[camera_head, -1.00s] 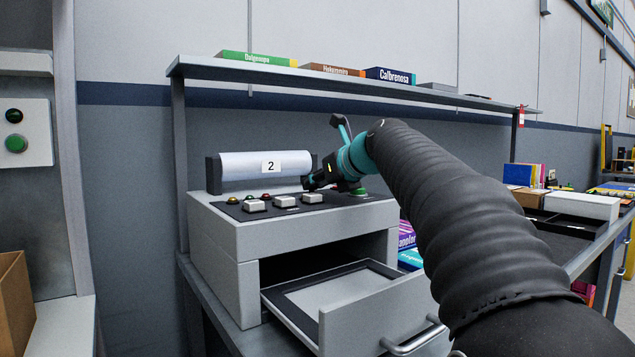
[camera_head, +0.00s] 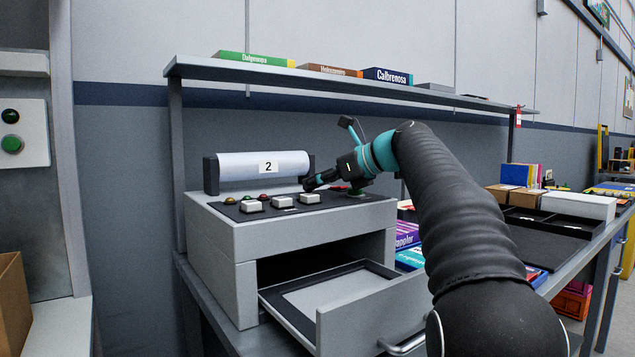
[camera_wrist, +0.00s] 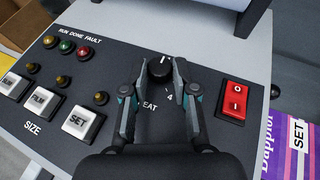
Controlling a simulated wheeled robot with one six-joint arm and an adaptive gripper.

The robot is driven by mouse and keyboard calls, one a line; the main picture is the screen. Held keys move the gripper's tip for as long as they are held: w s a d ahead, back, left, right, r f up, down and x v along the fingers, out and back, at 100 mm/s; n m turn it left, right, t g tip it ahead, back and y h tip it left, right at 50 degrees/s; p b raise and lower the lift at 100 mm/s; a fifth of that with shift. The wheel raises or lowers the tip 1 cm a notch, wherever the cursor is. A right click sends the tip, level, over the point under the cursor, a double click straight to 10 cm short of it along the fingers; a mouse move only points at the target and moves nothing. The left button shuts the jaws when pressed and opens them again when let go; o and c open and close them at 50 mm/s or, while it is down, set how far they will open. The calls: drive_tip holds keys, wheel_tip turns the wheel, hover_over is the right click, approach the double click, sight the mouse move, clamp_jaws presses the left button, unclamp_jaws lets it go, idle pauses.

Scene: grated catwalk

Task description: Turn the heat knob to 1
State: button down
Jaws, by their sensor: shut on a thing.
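The heat knob (camera_wrist: 160,70) is a round black knob with a white mark pointing to the top of the wrist view. My gripper (camera_wrist: 160,72) is shut on it, one finger on each side. Below it the lettering "EAT" and a "4" show; the rest of the scale is hidden by the fingers or too small to read. In the head view my gripper (camera_head: 312,184) is at the back of the panel of the grey machine (camera_head: 240,238), and the knob is hidden there.
A red rocker switch (camera_wrist: 235,99) lies right of the knob. SET and other grey buttons (camera_wrist: 82,121) and small lamps (camera_wrist: 67,47) lie left. A roller labelled 2 (camera_head: 240,167) stands behind the panel. The machine's drawer (camera_head: 375,310) is pulled open below. A shelf (camera_head: 350,82) runs above.

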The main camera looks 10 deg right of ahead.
drive_tip(key=c, duration=0.9)
unclamp_jaws()
drive_tip(key=v, duration=1.1)
drive_tip(key=shift+s+d+r, duration=0.1)
drive_tip(key=shift+r, duration=0.05)
drive_tip(key=shift+s+d+r, duration=0.1)
drive_tip(key=shift+s+d, duration=0.05)
drive_tip(key=shift+s, duration=0.1)
drive_tip(key=shift+s, duration=0.1)
